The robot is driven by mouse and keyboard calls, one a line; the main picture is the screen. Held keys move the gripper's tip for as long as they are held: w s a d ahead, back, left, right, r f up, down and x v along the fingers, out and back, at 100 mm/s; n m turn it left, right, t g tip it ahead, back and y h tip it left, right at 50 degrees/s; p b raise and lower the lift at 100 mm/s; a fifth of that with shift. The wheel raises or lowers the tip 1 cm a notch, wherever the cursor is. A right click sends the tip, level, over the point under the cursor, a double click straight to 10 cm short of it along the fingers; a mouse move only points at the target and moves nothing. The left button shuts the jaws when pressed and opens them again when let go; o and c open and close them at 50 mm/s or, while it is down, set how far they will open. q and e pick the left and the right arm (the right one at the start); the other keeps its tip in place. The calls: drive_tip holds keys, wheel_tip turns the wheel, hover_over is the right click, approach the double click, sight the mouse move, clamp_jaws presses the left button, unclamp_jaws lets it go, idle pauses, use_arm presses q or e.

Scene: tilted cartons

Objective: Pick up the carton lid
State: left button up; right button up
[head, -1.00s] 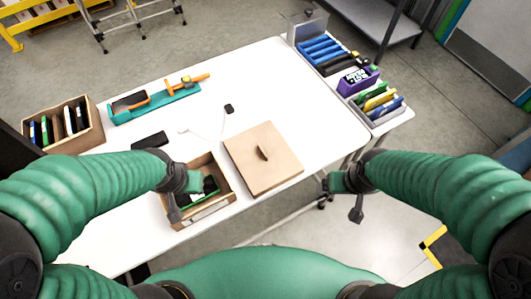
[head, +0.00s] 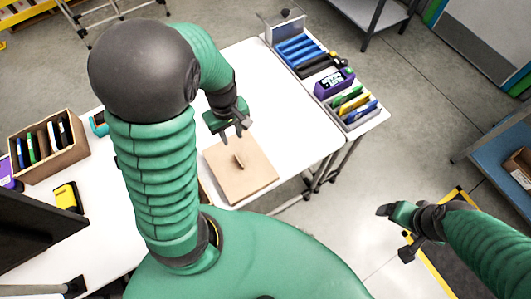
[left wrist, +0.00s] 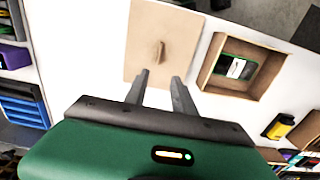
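The carton lid (head: 249,176) is a flat square tan board with a small upright tab handle (head: 239,160) in its middle. It lies on the white table, and it also shows in the left wrist view (left wrist: 150,28). My left gripper (head: 238,135) is above the lid's far edge, apart from the handle. Its two fingers (left wrist: 161,77) are spread and empty, pointing toward the handle in the left wrist view. The open carton (left wrist: 221,76) beside the lid holds a dark, green-edged item; my left arm mostly hides it in the head view. My right gripper (head: 394,233) is off the table at the right.
A grey bin of coloured items (head: 353,108) and a purple device (head: 333,83) stand at the table's right end. A box of folders (head: 47,146) and a yellow device (head: 68,197) are at the left. The table is clear right of the lid.

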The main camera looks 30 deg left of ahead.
use_arm(q)
drive_tip(key=b, duration=0.2)
hover_over(238, 159)
wheel_tip(238, 159, down, 11)
drive_tip(key=shift+a+f, duration=0.1)
drive_tip(key=shift+f, duration=0.45)
drive_tip(key=f, duration=0.4)
drive_tip(key=shift+s+d, duration=0.15)
drive_tip(key=shift+d, duration=0.15)
drive_tip(key=shift+f, duration=0.35)
clamp_jaws()
